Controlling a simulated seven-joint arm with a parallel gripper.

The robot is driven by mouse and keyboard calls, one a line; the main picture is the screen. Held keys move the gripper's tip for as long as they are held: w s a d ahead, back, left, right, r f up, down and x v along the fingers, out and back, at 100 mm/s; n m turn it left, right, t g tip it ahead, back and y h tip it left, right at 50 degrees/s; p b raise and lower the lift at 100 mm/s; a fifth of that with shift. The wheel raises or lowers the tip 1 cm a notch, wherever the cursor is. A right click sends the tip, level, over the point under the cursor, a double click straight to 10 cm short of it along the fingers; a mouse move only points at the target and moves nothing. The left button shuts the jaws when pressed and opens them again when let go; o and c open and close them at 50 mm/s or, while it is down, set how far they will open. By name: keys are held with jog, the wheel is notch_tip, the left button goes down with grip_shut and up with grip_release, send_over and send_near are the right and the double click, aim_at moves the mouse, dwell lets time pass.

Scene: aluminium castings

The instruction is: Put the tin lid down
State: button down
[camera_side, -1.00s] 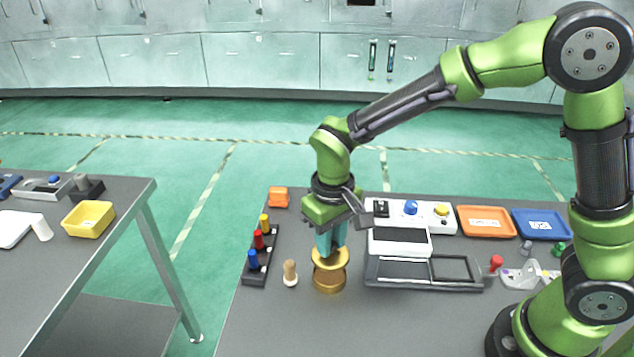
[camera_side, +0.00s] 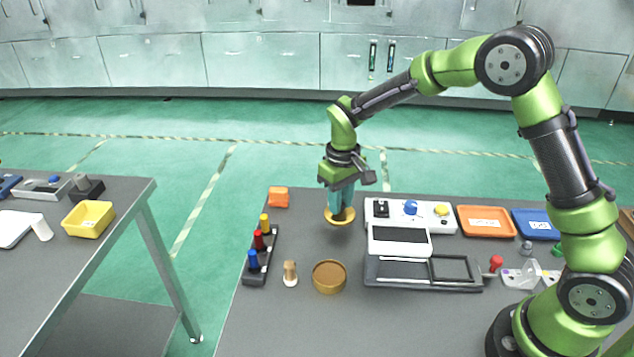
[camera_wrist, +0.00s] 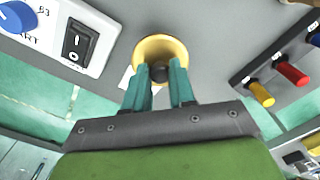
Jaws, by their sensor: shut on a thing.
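The tin lid (camera_side: 340,217) is a round gold disc held in my gripper (camera_side: 341,206) above the grey table, behind the tin. In the wrist view the lid (camera_wrist: 160,48) lies at the fingertips, and my gripper (camera_wrist: 162,78) is shut on a dark round knob at its middle. The tin (camera_side: 329,278) is a round gold-brown container standing open at the top on the table, nearer the front and apart from the lid.
A control panel (camera_side: 440,216) with a blue knob stands right of the lid. A rack of coloured pegs (camera_side: 262,262) and an orange block (camera_side: 278,197) are to the left. A wooden-topped peg (camera_side: 290,273) stands beside the tin.

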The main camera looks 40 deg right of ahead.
jog(key=w, duration=0.7)
jog(key=w+a+f, duration=0.1)
jog(key=w, duration=0.3)
jog(key=shift+f, duration=1.75)
jog(key=shift+f, duration=0.15)
jog(key=c, duration=0.9)
grip_release()
jog(key=shift+c, duration=0.2)
